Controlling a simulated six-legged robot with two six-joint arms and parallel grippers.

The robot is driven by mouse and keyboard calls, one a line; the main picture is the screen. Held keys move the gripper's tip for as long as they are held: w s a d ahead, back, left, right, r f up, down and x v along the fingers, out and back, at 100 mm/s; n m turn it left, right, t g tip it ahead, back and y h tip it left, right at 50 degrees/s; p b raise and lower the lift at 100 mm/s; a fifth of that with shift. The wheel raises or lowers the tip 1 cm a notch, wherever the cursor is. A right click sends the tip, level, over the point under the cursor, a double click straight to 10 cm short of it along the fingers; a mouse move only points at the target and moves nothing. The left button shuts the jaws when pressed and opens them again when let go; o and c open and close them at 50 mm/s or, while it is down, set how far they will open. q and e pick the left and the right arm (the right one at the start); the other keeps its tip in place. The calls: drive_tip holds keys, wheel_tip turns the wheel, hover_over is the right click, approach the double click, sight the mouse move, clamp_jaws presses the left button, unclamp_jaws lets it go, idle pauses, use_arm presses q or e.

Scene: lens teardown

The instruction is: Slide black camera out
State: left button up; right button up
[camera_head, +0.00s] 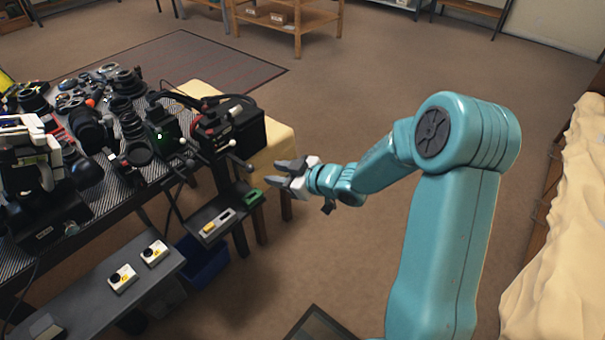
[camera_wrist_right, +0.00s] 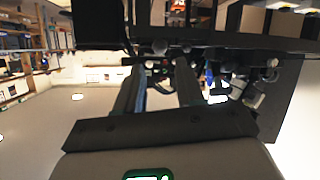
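Several black camera bodies and lenses crowd the patterned table (camera_head: 110,185) at the left of the head view. One dark lens-like body (camera_head: 92,132) lies mid-table, and a dark device with a small green light (camera_head: 160,132) stands to its right. I cannot tell which is the black camera. My right gripper (camera_head: 273,173) is open and empty, just off the table's right end, fingers pointing left. In the right wrist view its two fingers (camera_wrist_right: 160,70) are apart, with dark table equipment beyond. My left gripper is not seen.
A black box-like unit (camera_head: 243,126) stands at the table's right end. White-knobbed rods (camera_head: 232,143) stick out near my gripper. A blue bin (camera_head: 203,262) is below.

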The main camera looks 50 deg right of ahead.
drive_tip(key=p+v, duration=0.1)
drive_tip(key=v, duration=0.8)
drive_tip(key=shift+a+r, duration=0.1)
drive_tip(key=shift+r, duration=0.05)
drive_tip(key=w+a+f+g+y+p, duration=0.1)
drive_tip(key=a+f+g+y+p, duration=0.15)
drive_tip(key=a, duration=0.55)
drive_tip(key=a+f+m+g+y+p, duration=0.15)
drive_tip(key=a+p, duration=0.25)
drive_tip(key=a, duration=0.4)
drive_tip(key=w+a+f+n+g+y+p, duration=0.1)
drive_tip(key=a+f+g+p, duration=0.15)
drive_tip(key=a, duration=0.55)
drive_tip(key=s+a+f+m+g+h+p, duration=0.1)
drive_tip(key=s+f+m+g, duration=0.2)
drive_tip(key=s+f, duration=0.2)
drive_tip(key=s+a+f+m+g+h+p, duration=0.1)
drive_tip(key=s+f, duration=0.4)
drive_tip(key=s, duration=0.5)
drive_tip(key=shift+s+a+f+m+g+h, duration=0.2)
drive_tip(key=shift+a+m+g+h, duration=0.3)
drive_tip(key=shift+m+g+h, duration=0.5)
